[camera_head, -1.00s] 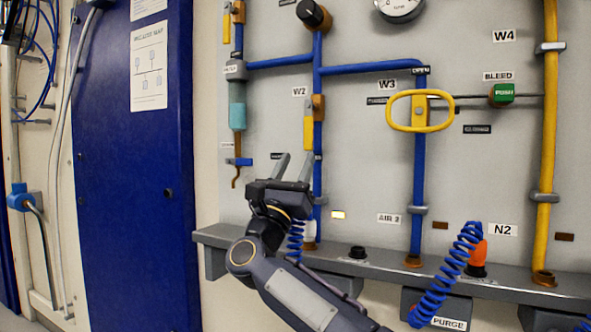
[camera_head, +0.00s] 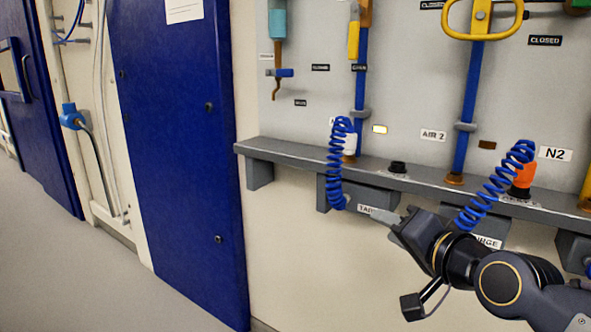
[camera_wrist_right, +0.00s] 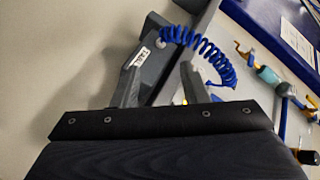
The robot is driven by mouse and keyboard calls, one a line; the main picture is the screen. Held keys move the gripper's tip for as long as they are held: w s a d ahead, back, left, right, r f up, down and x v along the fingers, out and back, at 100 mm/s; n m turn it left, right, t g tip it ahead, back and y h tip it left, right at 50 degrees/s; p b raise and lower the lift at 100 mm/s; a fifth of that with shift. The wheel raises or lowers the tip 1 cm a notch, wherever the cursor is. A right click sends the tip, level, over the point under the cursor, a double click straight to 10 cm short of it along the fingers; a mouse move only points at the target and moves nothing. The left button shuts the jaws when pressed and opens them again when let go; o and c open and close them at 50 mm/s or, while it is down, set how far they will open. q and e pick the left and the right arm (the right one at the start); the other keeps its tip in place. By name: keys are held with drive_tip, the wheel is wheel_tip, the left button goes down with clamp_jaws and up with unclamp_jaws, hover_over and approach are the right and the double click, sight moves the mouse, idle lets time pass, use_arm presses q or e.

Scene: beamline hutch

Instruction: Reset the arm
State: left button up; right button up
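My right gripper (camera_head: 385,217) is in front of the lower wall, just below the grey rail and beside a labelled grey box (camera_head: 375,198). Its arm comes in from the lower right. In the right wrist view the two fingers (camera_wrist_right: 162,66) stand apart, with nothing visible held between them. The grey box (camera_wrist_right: 168,75) and a blue coiled hose (camera_wrist_right: 208,46) show beyond the fingers. My left gripper is in neither current view.
A grey rail (camera_head: 290,155) runs along the panel, with blue coiled hoses (camera_head: 336,165) hanging from white and orange fittings. A yellow handle (camera_head: 484,36) is on the W3 pipe. A blue door (camera_head: 185,130) stands left. Floor at lower left is clear.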

drive_tip(key=s+d+f+n+g+h+p, duration=0.15)
drive_tip(key=s+f+g, duration=0.25)
drive_tip(key=s+f, duration=0.75)
drive_tip(key=s+d+f+n+g, duration=0.3)
drive_tip(key=s+f+g, duration=0.2)
drive_tip(key=s+f, duration=0.65)
wheel_tip(320, 180, up, 37)
drive_tip(key=p, duration=3.6)
drive_tip(key=shift+s, duration=0.1)
